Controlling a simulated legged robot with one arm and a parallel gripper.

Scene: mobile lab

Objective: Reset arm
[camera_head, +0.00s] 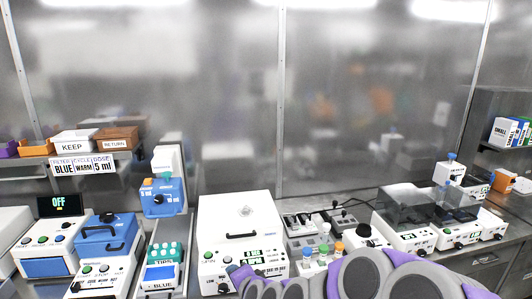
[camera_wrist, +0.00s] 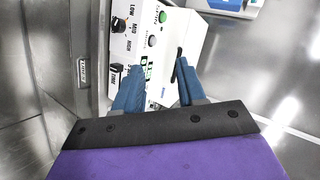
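My arm (camera_head: 375,275), grey and purple, stretches across the bottom right of the head view, in front of the bench. Its gripper end is low in that view, near the white box-shaped machine, and the fingers do not show clearly there. In the wrist view my gripper (camera_wrist: 157,92) shows two blue fingers spread apart with a gap between them. Nothing is held in the gap. Beyond the fingers is a white machine panel (camera_wrist: 185,40) with knobs, a green button and a dark handle (camera_wrist: 181,68).
The white lidded machine (camera_head: 238,222) stands mid-bench. Left of it are a blue-lidded device (camera_head: 105,235), a teal tip rack (camera_head: 166,255) and a pipetting unit (camera_head: 162,195). Bottles (camera_head: 322,250) stand close to my arm. Clear-covered machines (camera_head: 405,208) stand right. KEEP (camera_head: 72,147) and RETURN (camera_head: 114,144) bins sit on a shelf.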

